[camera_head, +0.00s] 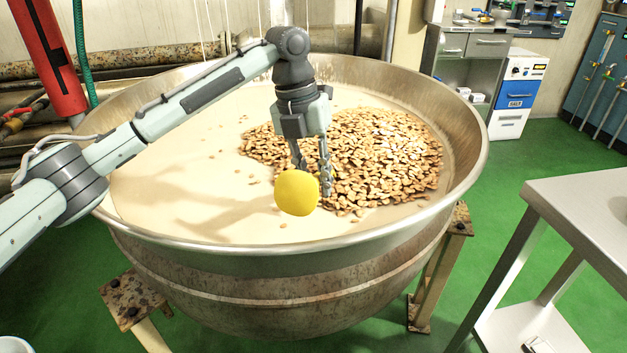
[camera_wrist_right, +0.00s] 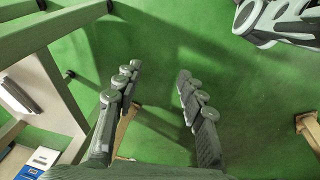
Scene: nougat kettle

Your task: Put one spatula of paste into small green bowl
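A large metal kettle (camera_head: 258,250) holds pale cream paste (camera_head: 190,180), with a heap of brown nuts (camera_head: 385,150) on its right side. My left gripper (camera_head: 311,180) points down over the kettle, at the near left edge of the nuts. It is shut on a yellow rounded thing (camera_head: 297,193), seemingly the spatula; its handle is not visible. I cannot tell whether it touches the paste. My right gripper (camera_wrist_right: 159,72) is open and empty above the green floor in the right wrist view; it is not in the head view. No small green bowl is visible.
A metal table (camera_head: 585,205) stands at the right. Part of a white container (camera_head: 15,345) shows at the lower left corner. A red pipe (camera_head: 50,60) and rusty pipes are at the left. The kettle's rim (camera_head: 470,180) surrounds the left gripper. Green floor (camera_head: 515,160) is clear between kettle and cabinets.

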